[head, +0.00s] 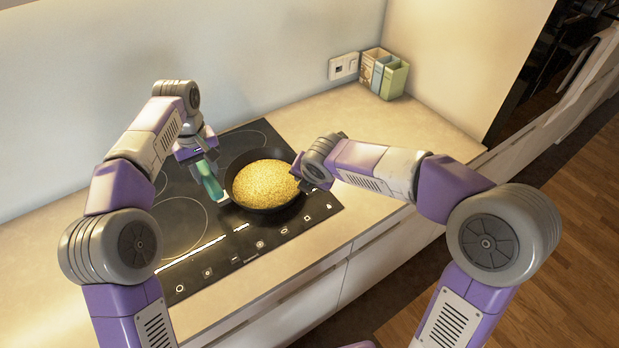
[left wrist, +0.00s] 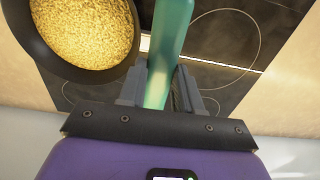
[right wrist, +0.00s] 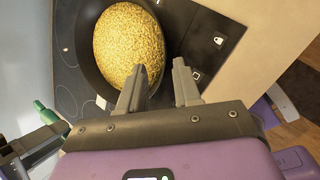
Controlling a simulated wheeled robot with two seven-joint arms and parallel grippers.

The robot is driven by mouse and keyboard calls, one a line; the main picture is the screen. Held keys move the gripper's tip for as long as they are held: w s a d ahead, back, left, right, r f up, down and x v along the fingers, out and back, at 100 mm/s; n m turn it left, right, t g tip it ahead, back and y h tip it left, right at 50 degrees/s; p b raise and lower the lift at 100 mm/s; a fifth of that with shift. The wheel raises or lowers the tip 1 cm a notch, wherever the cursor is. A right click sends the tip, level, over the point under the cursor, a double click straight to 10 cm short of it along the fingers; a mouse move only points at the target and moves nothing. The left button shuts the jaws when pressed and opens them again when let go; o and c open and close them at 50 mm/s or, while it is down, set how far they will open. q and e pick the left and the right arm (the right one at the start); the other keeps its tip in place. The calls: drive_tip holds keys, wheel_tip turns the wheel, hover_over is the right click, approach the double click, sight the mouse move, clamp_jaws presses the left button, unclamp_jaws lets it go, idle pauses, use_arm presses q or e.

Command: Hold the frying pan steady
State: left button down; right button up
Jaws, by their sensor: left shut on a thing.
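A black frying pan (head: 234,194) filled with golden grains (head: 262,184) sits on the dark hob. The pan also shows in the left wrist view (left wrist: 52,52) and in the right wrist view (right wrist: 88,62). My left gripper (left wrist: 160,88) is shut on a teal-green, long object (left wrist: 171,42), left of the pan; the object's far end is out of that view. My right gripper (right wrist: 160,66) is at the pan's right side, its fingers apart on either side of the dark rim. I cannot tell whether they touch it. The pan's handle is not clearly visible.
The hob (head: 180,268) has marked rings and a row of controls at its front edge. Several small boxes (head: 384,74) stand in the back corner beside a wall socket (head: 343,66). The beige worktop (head: 415,124) is clear to the right of the hob.

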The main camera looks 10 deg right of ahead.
drive_tip(key=x, duration=1)
drive_tip(key=shift+w+f, duration=0.1)
drive_tip(key=shift+f, duration=0.3)
clamp_jaws()
idle(1.4)
